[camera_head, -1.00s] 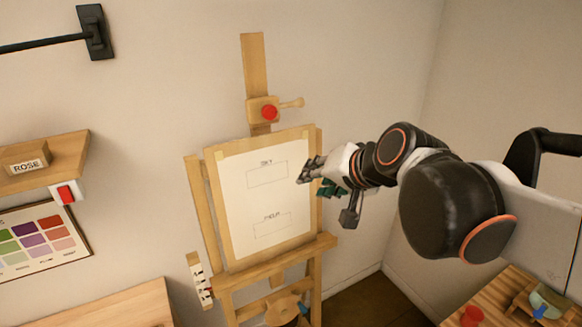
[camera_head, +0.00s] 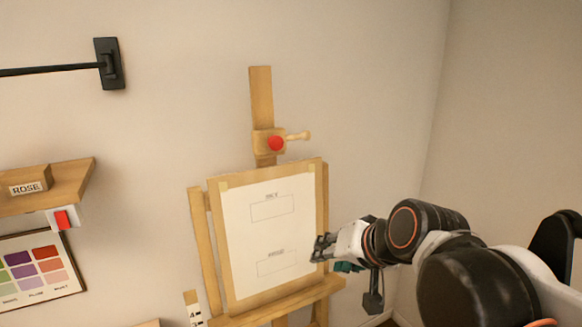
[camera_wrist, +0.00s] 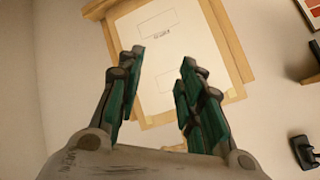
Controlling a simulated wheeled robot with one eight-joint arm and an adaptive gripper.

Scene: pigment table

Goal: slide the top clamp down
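The top clamp (camera_head: 268,142) is a wooden block with a red knob (camera_head: 276,143) and a side handle (camera_head: 298,136). It sits on the easel's upright post (camera_head: 261,95), above the top edge of the board, with a gap between. The board carries a white sheet (camera_head: 244,247) with two outlined boxes. My gripper (camera_head: 318,248) is at the lower right of the sheet, well below the clamp and apart from it. In the wrist view my gripper (camera_wrist: 160,75) has its fingers spread wide with nothing between them. The clamp is not clearly seen there.
A shelf (camera_head: 70,185) with a ROSE block (camera_head: 30,182) and a red switch (camera_head: 63,219) is at the left, above a colour chart (camera_head: 35,268). A black wall bracket (camera_head: 109,63) is at the upper left. The wall right of the clamp is clear.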

